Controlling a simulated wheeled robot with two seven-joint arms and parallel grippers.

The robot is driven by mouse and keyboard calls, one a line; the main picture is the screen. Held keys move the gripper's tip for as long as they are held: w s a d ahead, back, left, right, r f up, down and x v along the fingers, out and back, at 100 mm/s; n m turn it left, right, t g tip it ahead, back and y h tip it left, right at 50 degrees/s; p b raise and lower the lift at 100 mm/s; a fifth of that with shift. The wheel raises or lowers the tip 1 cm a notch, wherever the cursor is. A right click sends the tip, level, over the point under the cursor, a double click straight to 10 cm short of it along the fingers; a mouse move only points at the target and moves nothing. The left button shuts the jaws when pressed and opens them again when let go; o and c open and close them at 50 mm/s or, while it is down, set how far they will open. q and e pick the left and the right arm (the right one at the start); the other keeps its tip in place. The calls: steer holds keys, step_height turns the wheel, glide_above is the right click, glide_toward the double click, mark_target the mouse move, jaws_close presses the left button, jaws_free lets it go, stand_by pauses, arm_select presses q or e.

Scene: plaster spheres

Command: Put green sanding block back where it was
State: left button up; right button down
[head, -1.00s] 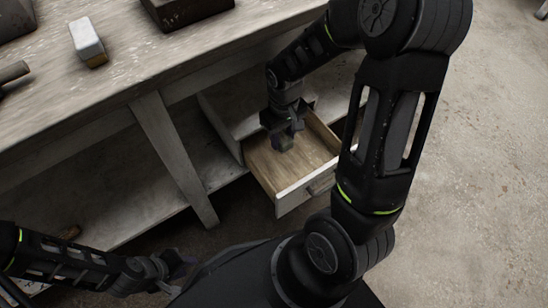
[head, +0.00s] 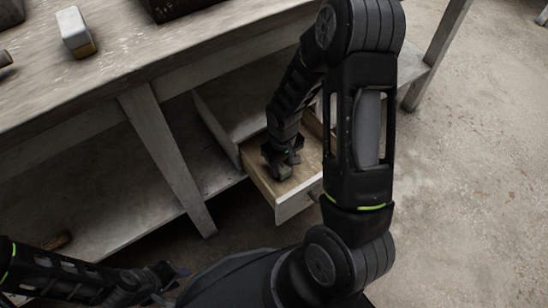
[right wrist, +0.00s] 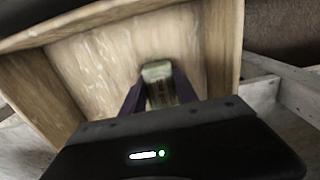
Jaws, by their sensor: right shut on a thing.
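My right gripper (right wrist: 160,92) is shut on a small block with a pale greenish top, the green sanding block (right wrist: 157,71). The block sits between the two purple fingers, over the wooden floor of the open drawer (right wrist: 95,65). I cannot tell whether it touches the floor. In the head view my right gripper (head: 284,168) is inside the drawer (head: 296,205) and hides the block. My left gripper (head: 172,283) is at the bottom left, away from the drawer, with its fingers apart and nothing seen between them.
The workbench (head: 120,60) stands above the drawer. On its top are a white and yellow block (head: 75,31) and a dark box (head: 180,6). A bench leg (head: 165,160) stands left of the drawer. The floor at right (head: 470,200) is clear.

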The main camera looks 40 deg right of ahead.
steer(key=w, duration=0.2)
steer(key=w+f+b, duration=0.1)
steer(key=shift+w+b, duration=0.3)
steer(key=shift+w, duration=0.2)
steer(key=shift+r, duration=0.15)
steer(key=shift+f, duration=0.2)
steer(key=c, duration=0.9)
jaws_free()
steer(key=shift+c, duration=0.2)
step_height(320, 180, up, 7)
steer(key=p, duration=0.3)
steer(key=shift+f, duration=0.15)
steer(key=shift+r, duration=0.55)
